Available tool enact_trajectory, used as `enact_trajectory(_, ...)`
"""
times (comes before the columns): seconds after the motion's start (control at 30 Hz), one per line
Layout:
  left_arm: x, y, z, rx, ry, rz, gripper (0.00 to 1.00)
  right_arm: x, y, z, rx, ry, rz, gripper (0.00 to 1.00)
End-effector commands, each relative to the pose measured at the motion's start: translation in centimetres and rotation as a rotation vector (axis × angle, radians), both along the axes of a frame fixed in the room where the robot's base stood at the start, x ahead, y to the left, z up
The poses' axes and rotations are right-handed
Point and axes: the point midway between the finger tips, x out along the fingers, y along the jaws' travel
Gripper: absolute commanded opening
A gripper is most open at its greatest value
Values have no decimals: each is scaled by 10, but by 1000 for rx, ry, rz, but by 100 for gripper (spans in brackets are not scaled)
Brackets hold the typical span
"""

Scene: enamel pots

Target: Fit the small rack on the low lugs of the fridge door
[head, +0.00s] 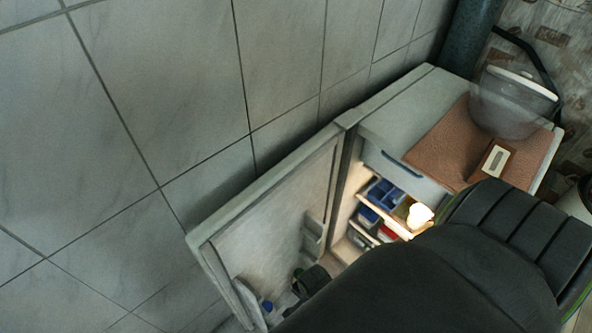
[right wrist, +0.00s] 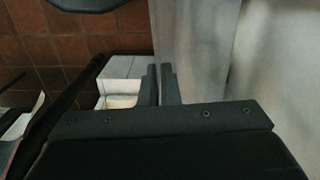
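The fridge door (head: 262,215) stands open, with its inner face showing in the head view. A pale small rack or shelf (head: 314,236) is at the door's inner face, near the hinge side; I cannot tell if this is the task's small rack. The low part of the door is partly hidden by my dark arm. My right gripper (right wrist: 161,84) shows in the right wrist view with its two fingers close together, a narrow gap between them. A white box-like thing (right wrist: 122,68) shows beside and beyond the left finger; I cannot tell if they touch. My left gripper is not in view.
Inside the fridge are blue bins (head: 383,193) and a lit pale item (head: 419,214). A blue item (head: 267,306) is low in the door. A clear bowl (head: 510,103) and a small box (head: 493,160) stand on a brown mat (head: 437,140) on top. A tiled wall is behind the door.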

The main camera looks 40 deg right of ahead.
Motion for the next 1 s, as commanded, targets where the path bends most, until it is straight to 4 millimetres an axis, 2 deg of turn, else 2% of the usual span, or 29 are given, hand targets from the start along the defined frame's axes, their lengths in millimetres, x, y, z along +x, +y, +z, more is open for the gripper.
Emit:
enact_trajectory(0.1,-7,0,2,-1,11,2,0,-8,-3,0,-1,1,-30,0)
enact_trajectory(0.43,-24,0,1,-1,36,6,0,-7,-3,0,-1,0,-32,0)
enact_trajectory(0.67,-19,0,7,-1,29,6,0,-5,-2,1,-1,-1,-30,0)
enact_trajectory(0.8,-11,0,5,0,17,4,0,3,0,-1,-1,-2,-30,0)
enact_trajectory(1.0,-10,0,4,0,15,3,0,15,1,-1,-1,-1,-31,0)
